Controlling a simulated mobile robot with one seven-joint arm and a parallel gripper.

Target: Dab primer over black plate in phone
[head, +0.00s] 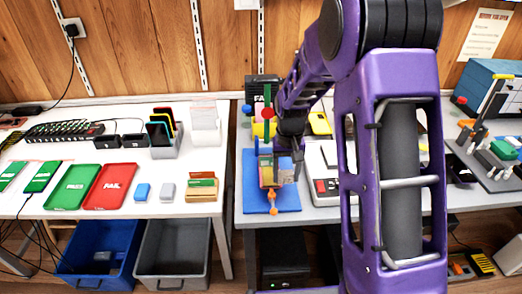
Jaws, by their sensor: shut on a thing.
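My gripper (295,168) is over the blue mat (290,200) on the right-hand table, pointing down. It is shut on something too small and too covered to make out. Directly left of the fingers, a small holder with pinkish and yellowish parts (267,172) stands on the mat, with an orange knob (273,208) at its front. A phone in this holder, its black plate and the primer cannot be told apart at this size. I cannot tell whether the held thing touches the holder.
The left table holds a green tray (72,187), a red FAIL tray (108,187), a blue block (142,192) and a phone rack (163,138). A blue bin (98,248) and a grey bin (172,255) stand below. My arm hides much of the right table.

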